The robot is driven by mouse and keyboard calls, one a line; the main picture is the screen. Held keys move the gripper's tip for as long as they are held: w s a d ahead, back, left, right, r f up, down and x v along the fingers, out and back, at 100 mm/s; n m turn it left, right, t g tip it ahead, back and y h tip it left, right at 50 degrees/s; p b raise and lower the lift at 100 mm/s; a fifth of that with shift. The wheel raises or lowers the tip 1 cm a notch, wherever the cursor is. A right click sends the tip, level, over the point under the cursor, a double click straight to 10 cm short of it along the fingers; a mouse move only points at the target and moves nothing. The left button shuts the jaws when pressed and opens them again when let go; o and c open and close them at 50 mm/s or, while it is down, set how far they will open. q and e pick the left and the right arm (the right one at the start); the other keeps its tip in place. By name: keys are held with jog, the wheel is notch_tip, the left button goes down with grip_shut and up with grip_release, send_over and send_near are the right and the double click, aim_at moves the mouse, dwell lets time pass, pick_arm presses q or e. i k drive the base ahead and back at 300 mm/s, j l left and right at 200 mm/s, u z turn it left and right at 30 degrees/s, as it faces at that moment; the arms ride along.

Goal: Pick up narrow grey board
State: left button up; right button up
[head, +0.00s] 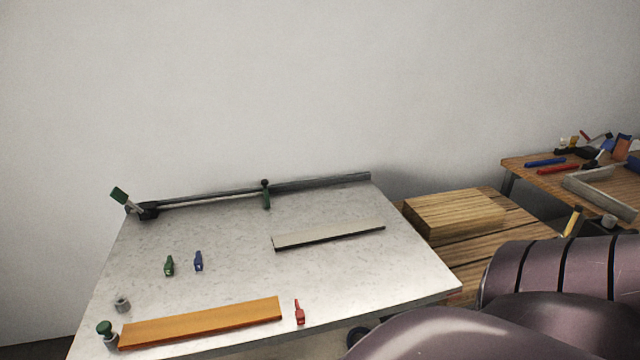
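The narrow grey board (328,235) lies flat on the light speckled tabletop (330,285), right of the middle and slightly slanted, with its right end higher in the picture. Its top is pale grey and its front edge is dark. Nothing touches it. Neither gripper shows in the head view. A large purple-grey rounded arm part of mine fills the lower right corner.
An orange board (203,322) lies at the table's front, beside a red clamp (299,312). A green clamp (169,265) and a blue clamp (198,261) stand left. A metal rail (315,184) runs along the back. A wooden block (455,215) sits right.

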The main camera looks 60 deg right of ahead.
aim_at(336, 231)
jog(key=k+l+u, duration=0.15)
jog(key=l, duration=0.2)
jog(key=k+l+u, duration=0.15)
jog(key=k+l, duration=0.4)
jog(key=l, duration=0.15)
jog(key=k+l, duration=0.25)
jog(key=l, duration=0.15)
jog(key=u, duration=0.05)
